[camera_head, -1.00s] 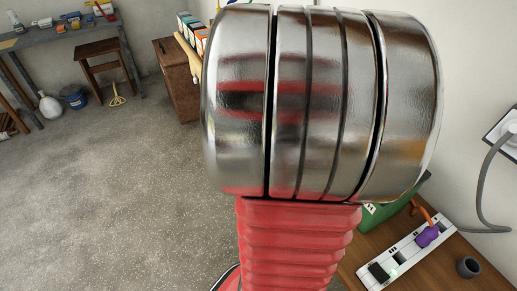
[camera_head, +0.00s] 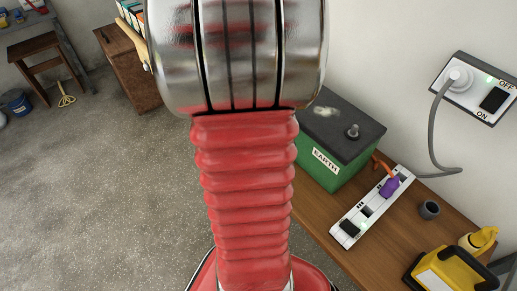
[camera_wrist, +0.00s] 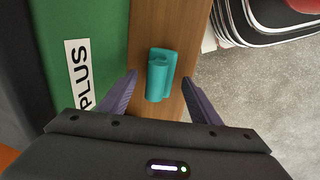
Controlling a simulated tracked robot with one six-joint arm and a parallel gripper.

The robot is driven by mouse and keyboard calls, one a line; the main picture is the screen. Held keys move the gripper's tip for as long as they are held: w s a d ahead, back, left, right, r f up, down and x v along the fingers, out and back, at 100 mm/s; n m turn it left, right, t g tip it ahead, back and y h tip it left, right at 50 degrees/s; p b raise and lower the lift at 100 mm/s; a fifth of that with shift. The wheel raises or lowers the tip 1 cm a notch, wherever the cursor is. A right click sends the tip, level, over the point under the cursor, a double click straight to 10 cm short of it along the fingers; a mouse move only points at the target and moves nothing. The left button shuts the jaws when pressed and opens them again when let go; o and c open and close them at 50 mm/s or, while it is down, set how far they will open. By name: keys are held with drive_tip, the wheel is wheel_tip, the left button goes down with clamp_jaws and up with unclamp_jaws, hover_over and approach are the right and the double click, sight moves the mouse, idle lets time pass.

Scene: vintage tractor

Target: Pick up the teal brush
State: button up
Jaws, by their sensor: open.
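The teal brush (camera_wrist: 160,75) shows in the wrist view as a short, teal, block-like shape on a narrow strip of brown wood (camera_wrist: 147,36). My gripper (camera_wrist: 160,77) is open, with one dark finger on each side of the brush and a visible gap on both sides. The brush lies between the fingers in the picture; how far below them it is, I cannot tell. In the head view I see neither the brush nor my gripper's fingers.
A green box (camera_head: 322,174) with a dark top stands on the wooden bench (camera_head: 389,242); its green side (camera_wrist: 75,30), marked PLUS, is close left of the brush. A power strip (camera_head: 370,212), a small dark cup (camera_head: 429,209) and a yellow-black item (camera_head: 450,270) are farther right.

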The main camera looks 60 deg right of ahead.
drive_tip(key=shift+f, duration=0.1)
idle(0.5)
drive_tip(key=c, duration=1.2)
wheel_tip(320, 180, up, 10)
drive_tip(key=shift+r, duration=0.1)
idle(0.4)
drive_tip(key=o, duration=0.6)
drive_tip(key=c, duration=0.9)
